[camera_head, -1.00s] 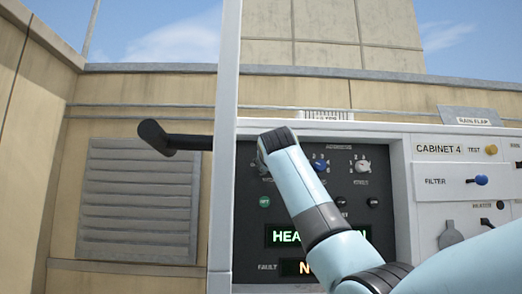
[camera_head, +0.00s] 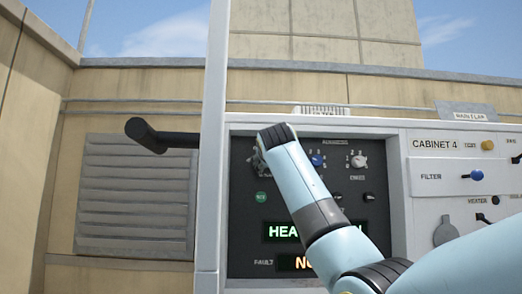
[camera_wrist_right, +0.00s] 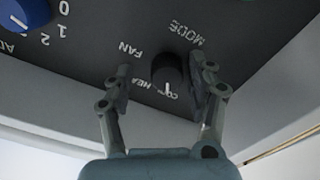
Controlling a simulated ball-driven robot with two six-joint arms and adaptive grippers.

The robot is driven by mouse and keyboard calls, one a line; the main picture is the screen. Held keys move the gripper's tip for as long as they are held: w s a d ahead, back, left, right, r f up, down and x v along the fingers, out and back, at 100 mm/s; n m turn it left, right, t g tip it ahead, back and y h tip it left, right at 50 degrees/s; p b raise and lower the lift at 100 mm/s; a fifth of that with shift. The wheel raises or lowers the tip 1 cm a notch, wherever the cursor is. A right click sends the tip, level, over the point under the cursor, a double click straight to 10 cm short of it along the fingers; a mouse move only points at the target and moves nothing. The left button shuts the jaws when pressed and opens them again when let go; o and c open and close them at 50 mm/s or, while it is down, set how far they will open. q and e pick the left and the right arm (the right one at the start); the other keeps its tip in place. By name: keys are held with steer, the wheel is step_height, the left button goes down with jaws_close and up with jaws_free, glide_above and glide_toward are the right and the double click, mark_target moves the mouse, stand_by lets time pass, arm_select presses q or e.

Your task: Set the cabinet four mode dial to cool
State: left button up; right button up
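The mode dial (camera_wrist_right: 168,70) is a small black knob on the dark panel, under the word MODE, which appears upside down in the right wrist view. Its white pointer mark faces the lower edge of the picture, close to the partly covered COOL label; HEAT and FAN lie to its left. My right gripper (camera_wrist_right: 163,78) is open around the dial. The right finger is against or very near the knob, and a gap shows at the left finger. In the head view my right arm covers the dial, and the gripper (camera_head: 259,158) shows only partly. My left gripper is out of view.
A blue numbered dial (camera_head: 317,160) and a white dial (camera_head: 358,161) sit right of the arm. A green lamp (camera_head: 262,197) and a partly covered display (camera_head: 283,231) are below. A pale post (camera_head: 213,150) with a black handle (camera_head: 150,135) stands left. The CABINET 4 side panel (camera_head: 437,144) is right.

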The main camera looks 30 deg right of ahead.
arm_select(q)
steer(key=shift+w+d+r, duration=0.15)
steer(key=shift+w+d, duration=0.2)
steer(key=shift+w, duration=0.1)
arm_select(e)
steer(key=v, duration=1.2)
steer(key=shift+s, duration=0.25)
steer(key=shift+a+r, duration=0.1)
steer(key=shift+r, duration=0.05)
